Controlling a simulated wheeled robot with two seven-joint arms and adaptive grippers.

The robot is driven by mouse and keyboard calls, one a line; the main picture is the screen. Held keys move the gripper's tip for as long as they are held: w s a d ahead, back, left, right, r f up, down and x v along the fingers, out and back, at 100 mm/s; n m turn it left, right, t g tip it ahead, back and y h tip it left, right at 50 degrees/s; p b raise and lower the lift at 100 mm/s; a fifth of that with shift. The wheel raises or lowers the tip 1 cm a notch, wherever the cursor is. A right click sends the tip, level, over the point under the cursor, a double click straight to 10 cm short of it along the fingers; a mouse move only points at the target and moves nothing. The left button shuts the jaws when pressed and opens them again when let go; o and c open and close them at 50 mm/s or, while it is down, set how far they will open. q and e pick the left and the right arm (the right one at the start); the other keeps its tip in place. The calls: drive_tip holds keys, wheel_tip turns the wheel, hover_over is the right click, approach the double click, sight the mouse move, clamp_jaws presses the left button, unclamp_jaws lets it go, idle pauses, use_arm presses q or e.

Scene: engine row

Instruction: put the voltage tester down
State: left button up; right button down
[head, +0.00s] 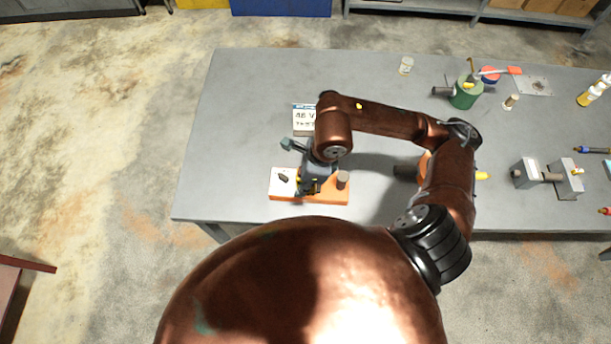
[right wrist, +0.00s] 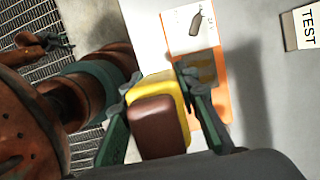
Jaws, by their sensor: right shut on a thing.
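My right gripper (head: 311,180) is shut on the voltage tester, a yellow and dark brown block. The tester (right wrist: 160,125) shows between the two fingers in the right wrist view; in the head view the gripper hides most of it. The gripper is over an orange and white holder board (head: 280,187) near the table's front left edge. The board also shows in the right wrist view (right wrist: 186,38), with a dark tester-like picture on its white part. I cannot tell whether the tester touches the board. My left gripper is not in view.
A "48 V TEST" sign (head: 304,118) stands just behind the board. A brown cylinder (head: 343,179) is at the board's right end. The grey table (head: 250,100) is clear at left.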

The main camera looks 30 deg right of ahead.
drive_tip(key=w+d+f, duration=0.1)
drive_tip(key=f, duration=0.1)
drive_tip(key=w+d+f, duration=0.1)
drive_tip(key=w+f, duration=0.1)
drive_tip(key=w+d+f, duration=0.2)
drive_tip(key=shift+w+d+f+p, duration=0.1)
drive_tip(key=shift+w+f+p, duration=0.1)
drive_tip(key=shift+p, duration=0.2)
wheel_tip(320, 180, down, 4)
drive_tip(key=shift+w+d+r+p, duration=0.1)
drive_tip(key=shift+d+r+p, duration=0.1)
drive_tip(key=shift+p, duration=0.3)
drive_tip(key=shift+a, duration=0.1)
drive_tip(key=shift+f, duration=0.1)
drive_tip(key=c, duration=1.9)
unclamp_jaws()
drive_tip(key=shift+f, duration=0.1)
drive_tip(key=shift+c, duration=0.2)
drive_tip(key=o, duration=0.4)
drive_tip(key=shift+o, duration=0.2)
